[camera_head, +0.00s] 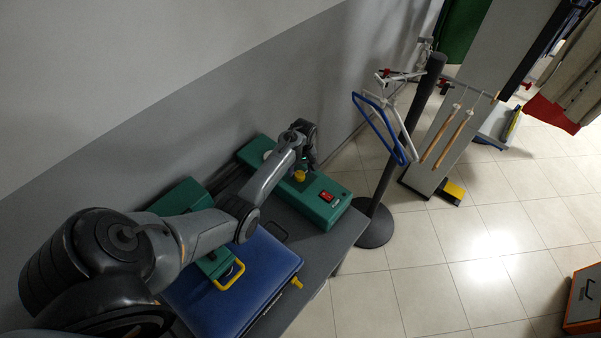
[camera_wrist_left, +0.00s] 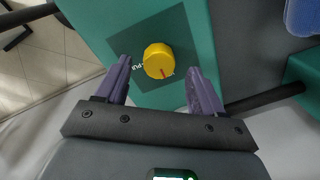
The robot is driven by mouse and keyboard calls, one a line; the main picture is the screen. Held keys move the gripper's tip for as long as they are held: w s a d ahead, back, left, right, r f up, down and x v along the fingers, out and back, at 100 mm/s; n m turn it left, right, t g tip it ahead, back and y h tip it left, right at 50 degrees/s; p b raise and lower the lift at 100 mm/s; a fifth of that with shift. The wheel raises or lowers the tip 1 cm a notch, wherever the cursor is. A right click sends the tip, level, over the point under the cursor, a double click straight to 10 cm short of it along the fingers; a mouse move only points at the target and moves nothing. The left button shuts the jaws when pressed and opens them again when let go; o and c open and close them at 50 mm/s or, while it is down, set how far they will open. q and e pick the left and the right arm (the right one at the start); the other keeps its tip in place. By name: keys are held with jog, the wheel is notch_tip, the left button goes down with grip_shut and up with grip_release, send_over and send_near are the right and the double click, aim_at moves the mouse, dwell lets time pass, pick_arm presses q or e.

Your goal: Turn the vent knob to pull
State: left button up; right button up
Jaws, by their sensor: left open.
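The vent knob (camera_wrist_left: 158,61) is a yellow round dial on a dark panel of a green unit in the left wrist view. A red mark on its face points down toward the lower right, and white lettering that looks like "PUL" stands to its left. In the head view the yellow knob (camera_head: 300,176) shows on the green unit (camera_head: 322,204). My left gripper (camera_wrist_left: 163,80) is open, with one finger on each side of the knob and gaps between. In the head view the left gripper (camera_head: 305,150) is over the unit. My right gripper is not seen.
A red switch (camera_head: 327,196) is on the same green unit. A black stand (camera_head: 375,226) with hangers is to the right. The wall is close behind.

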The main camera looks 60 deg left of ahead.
aim_at(300, 176)
pick_arm(q)
jog(key=shift+f, duration=1.15)
